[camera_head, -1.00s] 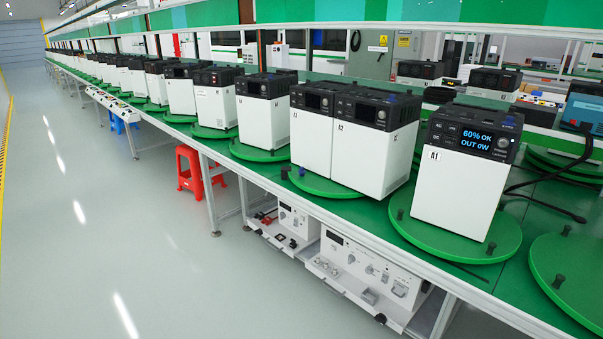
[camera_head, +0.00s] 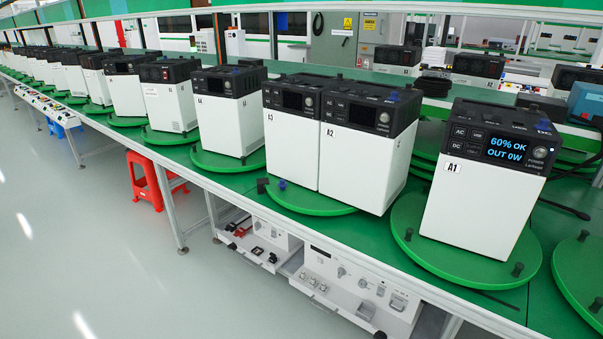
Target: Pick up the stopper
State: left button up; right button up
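Several small dark stopper-like pegs stand on the green turntables; I cannot tell which one the task means. One black peg (camera_head: 262,185) is beside the left edge of the A3/A2 turntable (camera_head: 305,205), next to a small dark blue piece (camera_head: 283,184). Another peg (camera_head: 408,234) is at the left of the turntable under unit A1, and one (camera_head: 518,270) is at its front right. Two more, an upper peg (camera_head: 583,235) and a lower peg (camera_head: 595,308), are on the turntable at the right edge. Neither of my grippers is in view.
White power units with black tops, including A1 (camera_head: 475,195) and A2 (camera_head: 362,160), line the green table (camera_head: 340,230). A metal rail (camera_head: 400,275) runs along its front edge. Instruments (camera_head: 350,290) sit on a shelf below. A red stool (camera_head: 147,183) stands on the floor (camera_head: 90,255).

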aim_at(283, 185)
jog(key=i+j+z, duration=0.3)
jog(key=i+j, duration=0.15)
jog(key=i+j+z, duration=0.15)
jog(key=j, duration=0.25)
jog(key=i+j+z, duration=0.3)
jog(key=j, duration=0.35)
jog(key=i+j+z, duration=0.15)
jog(key=j, duration=0.25)
jog(key=i+j+z, duration=0.15)
jog(key=j, duration=0.2)
